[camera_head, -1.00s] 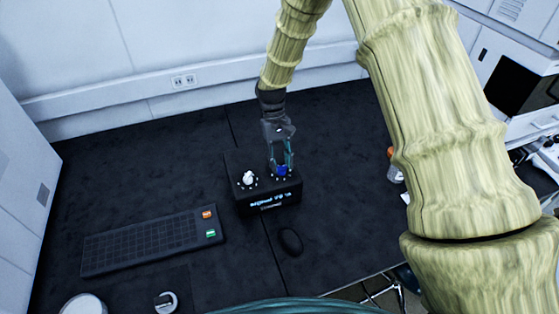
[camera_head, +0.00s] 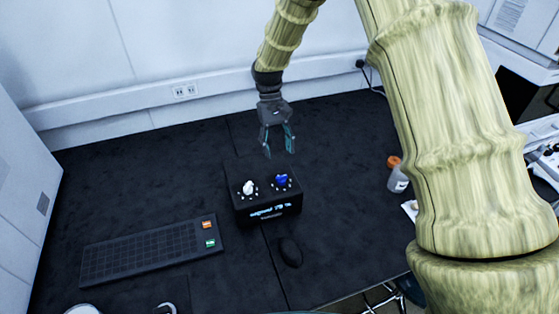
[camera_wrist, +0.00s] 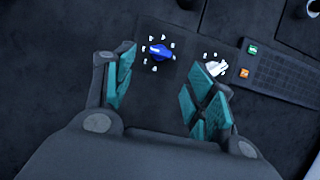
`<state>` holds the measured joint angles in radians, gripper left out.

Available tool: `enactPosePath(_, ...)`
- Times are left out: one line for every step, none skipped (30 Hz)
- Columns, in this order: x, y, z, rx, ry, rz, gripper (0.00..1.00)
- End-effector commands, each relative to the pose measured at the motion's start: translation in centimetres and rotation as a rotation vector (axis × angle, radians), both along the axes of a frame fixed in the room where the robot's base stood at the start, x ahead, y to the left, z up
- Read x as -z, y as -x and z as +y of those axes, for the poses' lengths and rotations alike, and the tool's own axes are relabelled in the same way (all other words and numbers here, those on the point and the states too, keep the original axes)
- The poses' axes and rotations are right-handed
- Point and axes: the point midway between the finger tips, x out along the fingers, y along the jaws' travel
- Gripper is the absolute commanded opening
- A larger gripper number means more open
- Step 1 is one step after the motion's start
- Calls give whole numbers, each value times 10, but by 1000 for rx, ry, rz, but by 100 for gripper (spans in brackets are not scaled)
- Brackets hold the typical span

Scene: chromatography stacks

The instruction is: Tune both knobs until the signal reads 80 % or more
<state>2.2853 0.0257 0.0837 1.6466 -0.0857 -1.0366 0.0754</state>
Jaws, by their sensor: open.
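A black box (camera_head: 240,208) stands on the dark bench with a white knob (camera_head: 249,188) on the left and a blue knob (camera_head: 282,181) on the right of its top. Its front display (camera_head: 270,211) shows a lit signal reading, apparently in the seventies, too small to read surely. My gripper (camera_head: 280,153) is open and empty, above and behind the box, apart from both knobs. In the wrist view, the blue knob (camera_wrist: 159,52) lies ahead between the open fingers, and the white knob (camera_wrist: 215,67) is near the right finger. Pale marks ring each knob.
A black keyboard (camera_head: 145,252) with orange and green keys lies left of the box. A dark mouse (camera_head: 290,251) lies in front of it. A bottle with an orange cap (camera_head: 398,178) stands to the right. The bench behind the box is clear.

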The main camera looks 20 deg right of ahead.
Motion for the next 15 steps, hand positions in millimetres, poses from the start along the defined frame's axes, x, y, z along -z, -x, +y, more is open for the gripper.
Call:
enactPosePath(-8,-4,0,0,0,-3,55)
enactPosePath(-13,-6,0,0,0,-3,55)
enactPosePath(-17,-8,0,0,0,-3,55)
enactPosePath(-21,-9,0,0,0,-2,55)
enactPosePath(-23,-10,0,0,0,-1,55)
enactPosePath(-27,-12,0,0,0,-1,55)
enactPosePath(-29,-12,0,0,0,-1,55)
enactPosePath(-31,-13,0,0,0,-1,55)
enactPosePath(-33,-14,0,0,0,-1,55)
enactPosePath(-34,-14,0,0,0,0,55)
enactPosePath(-35,-15,0,0,0,0,55)
enactPosePath(-36,-15,0,0,0,0,55)
enactPosePath(-36,-15,0,0,0,0,55)
enactPosePath(-36,-15,0,0,0,0,55)
enactPosePath(-37,-15,0,0,0,0,55)
